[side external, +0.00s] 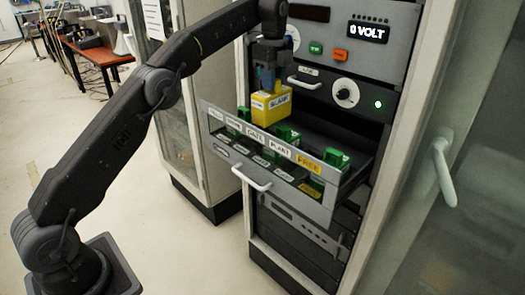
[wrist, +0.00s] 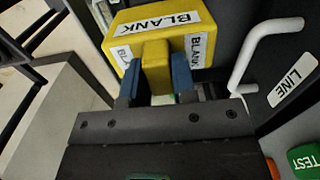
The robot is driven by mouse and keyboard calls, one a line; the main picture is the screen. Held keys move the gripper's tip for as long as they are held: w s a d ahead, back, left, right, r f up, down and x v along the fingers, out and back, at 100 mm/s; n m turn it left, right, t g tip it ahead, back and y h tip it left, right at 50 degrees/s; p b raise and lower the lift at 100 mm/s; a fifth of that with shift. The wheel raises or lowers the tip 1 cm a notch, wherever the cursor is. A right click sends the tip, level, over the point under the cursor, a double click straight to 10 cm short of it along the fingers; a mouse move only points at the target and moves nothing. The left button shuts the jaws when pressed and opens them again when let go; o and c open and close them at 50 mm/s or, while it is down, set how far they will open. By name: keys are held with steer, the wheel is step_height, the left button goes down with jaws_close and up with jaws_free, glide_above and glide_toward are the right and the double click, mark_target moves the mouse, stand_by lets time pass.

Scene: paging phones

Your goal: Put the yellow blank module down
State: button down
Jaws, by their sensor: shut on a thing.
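The yellow blank module (side external: 271,106) is a yellow block with white BLANK labels. My gripper (side external: 266,82) is shut on its top grip and holds it in the air above the open drawer (side external: 268,180). In the wrist view the module (wrist: 152,62) shows between the blue fingers of my gripper (wrist: 155,82). The drawer front carries several labels, with a yellow FREE label (side external: 309,161) at its right end. Several green modules (side external: 337,160) stand in the drawer. My gripper and the module partly hide the drawer's back.
The rack panel above the drawer has a VOLT display (side external: 367,32), a knob (side external: 345,92) and a white handle (side external: 304,83) close to my gripper. The drawer's white handle (side external: 251,179) sticks out in front. An open glass door (side external: 455,170) stands at the right.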

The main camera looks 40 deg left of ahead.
steer(key=a+f, duration=0.4)
steer(key=f, duration=0.8)
steer(key=shift+f, duration=0.25)
steer(key=shift+f, duration=0.2)
steer(key=c, duration=0.9)
jaws_free()
